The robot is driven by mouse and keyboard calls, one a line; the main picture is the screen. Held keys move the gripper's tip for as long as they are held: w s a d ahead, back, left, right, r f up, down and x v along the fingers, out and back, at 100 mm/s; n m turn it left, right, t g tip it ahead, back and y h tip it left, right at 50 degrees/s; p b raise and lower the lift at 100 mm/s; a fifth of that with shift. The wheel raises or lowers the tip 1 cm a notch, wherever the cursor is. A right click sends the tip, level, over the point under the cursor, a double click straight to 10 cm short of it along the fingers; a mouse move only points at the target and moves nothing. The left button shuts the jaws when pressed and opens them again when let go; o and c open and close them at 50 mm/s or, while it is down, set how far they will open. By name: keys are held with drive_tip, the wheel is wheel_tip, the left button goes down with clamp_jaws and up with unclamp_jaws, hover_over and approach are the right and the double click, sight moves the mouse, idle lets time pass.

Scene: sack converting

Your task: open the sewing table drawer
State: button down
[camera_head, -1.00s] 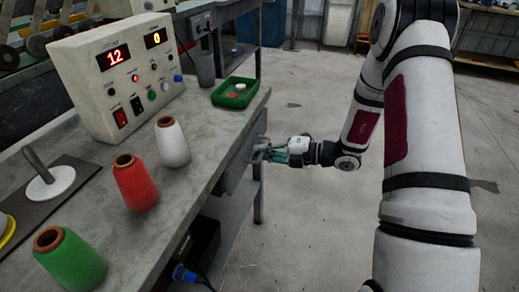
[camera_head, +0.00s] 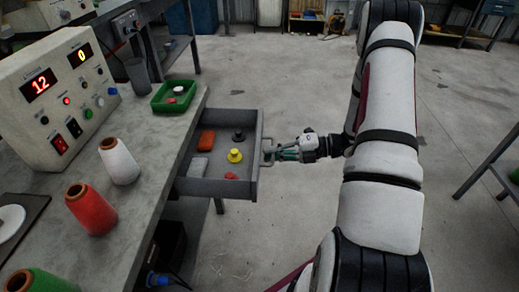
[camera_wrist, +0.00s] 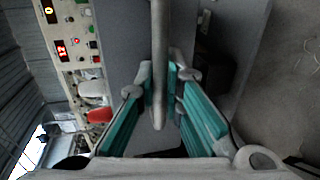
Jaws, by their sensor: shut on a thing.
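The grey sewing table drawer (camera_head: 222,188) stands pulled out from the side of the table (camera_head: 158,150) in the head view. Inside it lie an orange-red block, a light grey block, a yellow knobbed piece, a dark round piece and a small red piece. Its bar handle (camera_head: 268,153) is on the front panel. My gripper (camera_head: 278,152) is shut on the handle from the right. In the wrist view, the handle bar (camera_wrist: 159,60) runs between the teal finger pads of my gripper (camera_wrist: 160,95).
On the table top stand a control box (camera_head: 58,100), a white cone (camera_head: 118,160), a red cone (camera_head: 90,208), a green cone (camera_head: 40,281) and a green tray (camera_head: 178,96). Another table (camera_head: 495,160) is at the far right. The floor between is clear.

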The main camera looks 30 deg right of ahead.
drive_tip(key=shift+s+d, duration=0.2)
drive_tip(key=shift+d, duration=0.1)
drive_tip(key=c, duration=1.7)
unclamp_jaws()
drive_tip(key=v, duration=1.2)
